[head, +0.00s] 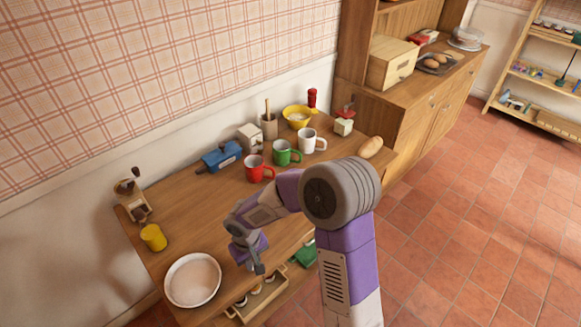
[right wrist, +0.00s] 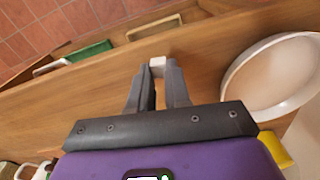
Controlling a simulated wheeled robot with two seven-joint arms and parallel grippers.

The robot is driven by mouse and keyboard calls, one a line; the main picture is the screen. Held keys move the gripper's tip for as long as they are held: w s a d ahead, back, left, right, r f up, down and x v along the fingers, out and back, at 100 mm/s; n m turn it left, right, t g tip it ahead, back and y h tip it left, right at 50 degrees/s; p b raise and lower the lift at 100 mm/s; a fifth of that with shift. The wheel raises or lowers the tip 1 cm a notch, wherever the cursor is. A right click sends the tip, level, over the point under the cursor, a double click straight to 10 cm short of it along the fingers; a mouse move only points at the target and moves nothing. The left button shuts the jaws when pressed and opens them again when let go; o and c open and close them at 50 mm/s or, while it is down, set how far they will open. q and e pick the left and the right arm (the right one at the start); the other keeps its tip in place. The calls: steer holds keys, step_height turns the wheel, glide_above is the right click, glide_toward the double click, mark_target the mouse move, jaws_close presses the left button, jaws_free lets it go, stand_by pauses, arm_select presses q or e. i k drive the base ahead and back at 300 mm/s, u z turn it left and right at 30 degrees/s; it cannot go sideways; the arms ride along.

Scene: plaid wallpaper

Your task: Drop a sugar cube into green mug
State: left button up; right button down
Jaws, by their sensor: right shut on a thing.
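The green mug (head: 284,153) stands upright on the wooden table, between a red mug (head: 256,169) and a white mug (head: 308,140). My right gripper (head: 258,269) is near the table's front edge, just right of a white bowl (head: 193,280) and well short of the green mug. In the right wrist view its fingers (right wrist: 158,72) are shut on a small white sugar cube (right wrist: 157,61) at their tips. The inside of the green mug is too small to make out. My left gripper is not in view.
A blue box-like object (head: 221,156), a yellow bowl (head: 298,117) and a bread loaf (head: 370,147) are on the table's back and right. A yellow cup (head: 153,237) stands left. The table's left middle is clear.

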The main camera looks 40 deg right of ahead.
mark_target(287, 155)
steer(key=z, duration=0.5)
steer(key=k, duration=1.2)
steer(key=z, duration=0.85)
steer(key=i, duration=1.5)
steer(key=z, duration=1.85)
steer(key=i, duration=1.35)
steer(key=u, duration=1.3)
